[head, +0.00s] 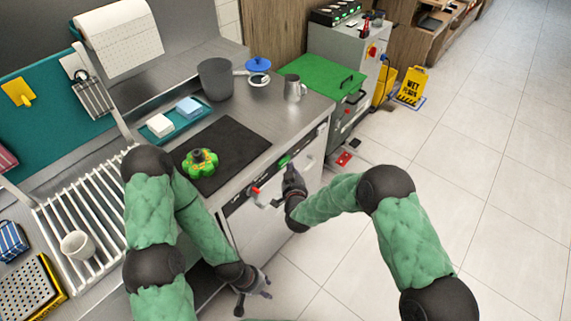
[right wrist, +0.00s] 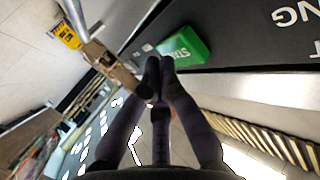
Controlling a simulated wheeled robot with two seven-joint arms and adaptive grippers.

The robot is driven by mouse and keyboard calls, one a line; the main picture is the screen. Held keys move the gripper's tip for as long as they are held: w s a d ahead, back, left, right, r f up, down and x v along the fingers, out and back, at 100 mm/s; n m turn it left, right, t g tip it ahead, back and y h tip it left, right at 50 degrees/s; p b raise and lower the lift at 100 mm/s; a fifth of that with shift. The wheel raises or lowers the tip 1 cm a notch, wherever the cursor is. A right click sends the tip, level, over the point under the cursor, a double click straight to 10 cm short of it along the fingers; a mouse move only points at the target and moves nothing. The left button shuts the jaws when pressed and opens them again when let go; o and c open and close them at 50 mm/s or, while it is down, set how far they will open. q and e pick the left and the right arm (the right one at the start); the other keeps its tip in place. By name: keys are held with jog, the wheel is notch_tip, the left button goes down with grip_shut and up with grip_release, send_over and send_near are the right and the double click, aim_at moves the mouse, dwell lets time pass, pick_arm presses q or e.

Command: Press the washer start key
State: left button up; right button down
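The green start key (head: 285,160) sits on the dark front panel of the washer (head: 262,225), under the counter edge. In the right wrist view the key (right wrist: 185,47) shows white lettering, partly covered by a finger. My right gripper (head: 290,172) is in front of the panel, just below the key. Its fingertips (right wrist: 158,66) are together with nothing between them, and they overlap the key's lower left corner in the picture. I cannot tell whether they touch it. My left gripper (head: 257,296) hangs low before the counter, fingers apart and empty.
A red part (head: 256,190) is farther left on the panel. A dark mat (head: 235,142) with a green, flower-shaped object (head: 200,162) lies on the counter above. A metal pitcher (head: 294,88) stands near the counter edge. Open tiled floor (head: 480,160) lies to the right.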

jog(key=shift+w+a, duration=0.3)
jog(key=shift+a, duration=0.1)
dwell(0.8)
jog(key=shift+s+d, duration=0.1)
jog(key=shift+d, duration=0.05)
jog(key=shift+s+d, duration=0.45)
jog(key=shift+d, duration=0.15)
jog(key=s+d, duration=0.1)
jog(key=d, duration=0.1)
jog(key=s+d, duration=0.2)
dwell(0.7)
jog(key=shift+f, duration=0.1)
dwell(0.6)
